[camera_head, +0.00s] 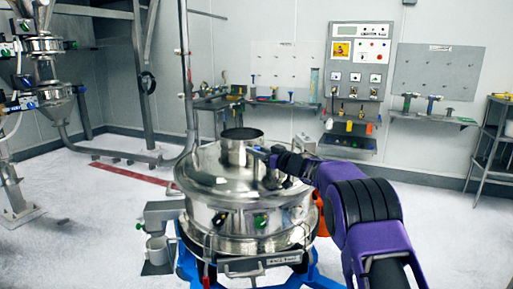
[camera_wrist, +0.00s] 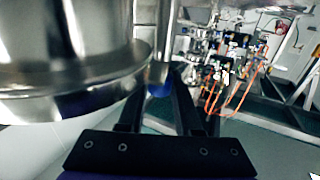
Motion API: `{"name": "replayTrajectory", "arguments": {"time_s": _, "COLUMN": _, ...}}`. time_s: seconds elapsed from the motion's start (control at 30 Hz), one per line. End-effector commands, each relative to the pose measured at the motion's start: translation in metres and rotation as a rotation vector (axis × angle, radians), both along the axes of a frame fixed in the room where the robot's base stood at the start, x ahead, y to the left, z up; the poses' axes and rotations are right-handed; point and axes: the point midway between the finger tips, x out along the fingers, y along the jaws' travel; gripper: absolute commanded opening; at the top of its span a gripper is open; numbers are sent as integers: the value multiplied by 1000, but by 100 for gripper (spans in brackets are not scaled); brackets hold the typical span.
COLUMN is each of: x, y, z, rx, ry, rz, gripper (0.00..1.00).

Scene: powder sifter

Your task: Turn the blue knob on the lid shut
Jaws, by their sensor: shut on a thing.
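The round steel sifter lid (camera_head: 210,170) sits on the sifter body in the middle of the head view, with a short open steel collar on top. My gripper (camera_head: 268,157) reaches in from the right, over the lid and beside the collar. In the wrist view my gripper (camera_wrist: 157,84) has its two dark fingers closed around the blue knob (camera_wrist: 160,90). Only a small part of the knob shows between the fingertips, below a vertical steel post. How far the knob is turned cannot be told. In the head view the knob is too small to make out clearly.
The shiny steel collar (camera_wrist: 60,60) fills the wrist view's left side, close to the fingers. A green knob (camera_head: 261,221) is on the sifter's front. A tool shelf (camera_head: 430,118) is on the back wall. The left floor is mostly clear.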

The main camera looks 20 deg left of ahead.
Motion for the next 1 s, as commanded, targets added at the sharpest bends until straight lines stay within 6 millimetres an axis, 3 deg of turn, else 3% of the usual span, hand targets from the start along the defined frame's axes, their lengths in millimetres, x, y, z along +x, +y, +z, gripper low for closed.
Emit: {"name": "replayTrajectory", "arguments": {"time_s": 1.0, "x": 0, "y": 1, "z": -2, "rx": -3, "ry": -1, "rz": 275, "gripper": 0}}
